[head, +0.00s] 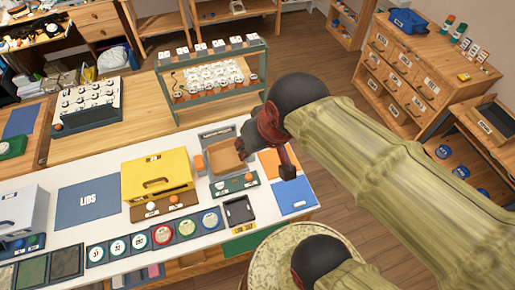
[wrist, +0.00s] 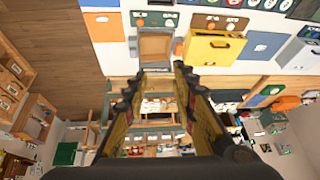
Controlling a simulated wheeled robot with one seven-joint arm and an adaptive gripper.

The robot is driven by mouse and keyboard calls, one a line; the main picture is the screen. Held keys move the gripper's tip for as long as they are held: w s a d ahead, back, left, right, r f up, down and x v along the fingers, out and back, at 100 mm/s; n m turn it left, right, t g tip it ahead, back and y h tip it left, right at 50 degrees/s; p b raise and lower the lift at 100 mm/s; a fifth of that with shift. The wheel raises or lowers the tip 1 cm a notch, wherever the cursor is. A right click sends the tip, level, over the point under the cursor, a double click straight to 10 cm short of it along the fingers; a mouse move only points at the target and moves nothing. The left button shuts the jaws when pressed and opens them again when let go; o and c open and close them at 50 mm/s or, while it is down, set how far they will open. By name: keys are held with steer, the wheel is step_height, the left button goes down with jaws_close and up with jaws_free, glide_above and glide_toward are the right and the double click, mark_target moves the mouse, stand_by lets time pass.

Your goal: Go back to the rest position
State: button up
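My gripper (head: 280,158) hangs over the right part of the white table in the head view, beside a tan tray (head: 226,157). My arm reaches in from the right side of the picture. In the wrist view both fingers of my gripper (wrist: 158,72) stand apart, with a clear gap and nothing held between them. The tan tray (wrist: 155,46) shows beyond the fingertips in that view. The gripper looks clear of the things on the table, though its exact height is hard to tell.
A yellow box (head: 158,177), a blue LIDS mat (head: 88,201) and a row of round dials (head: 163,235) lie on the white table. A green-grey rack (head: 212,82) stands behind. A wooden drawer cabinet (head: 415,72) stands at the right, with open floor before it.

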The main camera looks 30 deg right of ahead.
steer(key=shift+s+d+r+n, duration=0.1)
steer(key=shift+s+n, duration=0.15)
steer(key=shift+s, duration=0.25)
steer(key=shift+s+d+r+n, duration=0.1)
steer(key=shift+s+n, duration=0.15)
steer(key=shift+s, duration=0.2)
step_height(320, 180, down, 13)
steer(key=b, duration=1.3)
steer(key=shift+c, duration=0.2)
